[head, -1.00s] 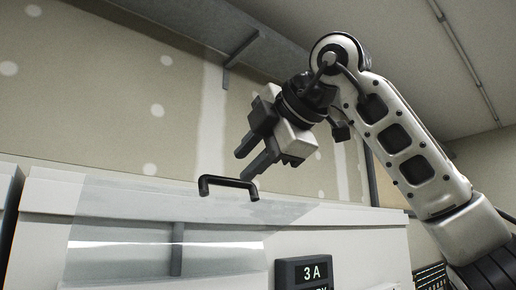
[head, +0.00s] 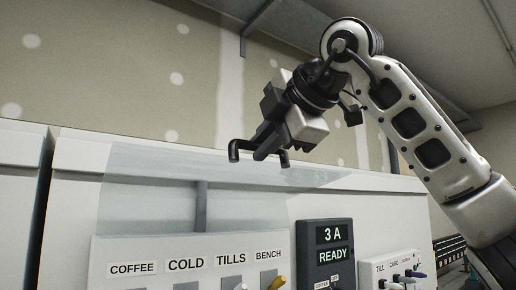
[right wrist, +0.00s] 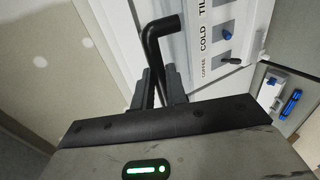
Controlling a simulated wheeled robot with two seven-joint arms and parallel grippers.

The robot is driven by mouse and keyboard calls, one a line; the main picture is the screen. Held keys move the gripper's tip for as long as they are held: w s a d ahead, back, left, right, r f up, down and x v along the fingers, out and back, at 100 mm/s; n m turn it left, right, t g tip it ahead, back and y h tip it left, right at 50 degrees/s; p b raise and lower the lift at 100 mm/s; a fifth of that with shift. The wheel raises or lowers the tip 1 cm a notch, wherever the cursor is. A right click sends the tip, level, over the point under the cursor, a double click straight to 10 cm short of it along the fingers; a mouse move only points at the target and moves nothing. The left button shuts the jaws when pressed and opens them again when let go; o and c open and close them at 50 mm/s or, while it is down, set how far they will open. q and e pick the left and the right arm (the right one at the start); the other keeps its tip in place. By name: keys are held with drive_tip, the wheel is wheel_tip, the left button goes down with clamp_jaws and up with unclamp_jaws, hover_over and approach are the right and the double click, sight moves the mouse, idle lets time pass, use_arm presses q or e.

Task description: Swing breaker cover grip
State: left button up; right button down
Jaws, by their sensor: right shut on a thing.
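The breaker cover (head: 150,205) is a clear sheet in front of the white cabinet in the head view. Its black bar grip (head: 234,149) runs along its upper part. My right gripper (head: 262,151) comes down from the upper right and is shut on the middle of the bar. Both bent ends of the bar show past the fingers. In the right wrist view the black grip (right wrist: 153,45) passes between the fingers of my right gripper (right wrist: 160,83). The fingers hide part of the bar. My left gripper is not in view.
Behind the cover is a switch panel (head: 190,251) labelled COFFEE, COLD, TILLS and BENCH. To its right are a dark display (head: 333,245) reading "3 A READY" and a till and card panel (head: 391,268). A grey shelf (head: 270,20) overhangs above.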

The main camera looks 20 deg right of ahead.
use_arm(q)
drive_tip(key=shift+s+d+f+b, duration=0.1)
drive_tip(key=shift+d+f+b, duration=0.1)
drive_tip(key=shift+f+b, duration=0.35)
use_arm(e)
drive_tip(key=shift+s+d+f, duration=0.25)
drive_tip(key=shift+s+f, duration=0.35)
drive_tip(key=shift+f, duration=0.25)
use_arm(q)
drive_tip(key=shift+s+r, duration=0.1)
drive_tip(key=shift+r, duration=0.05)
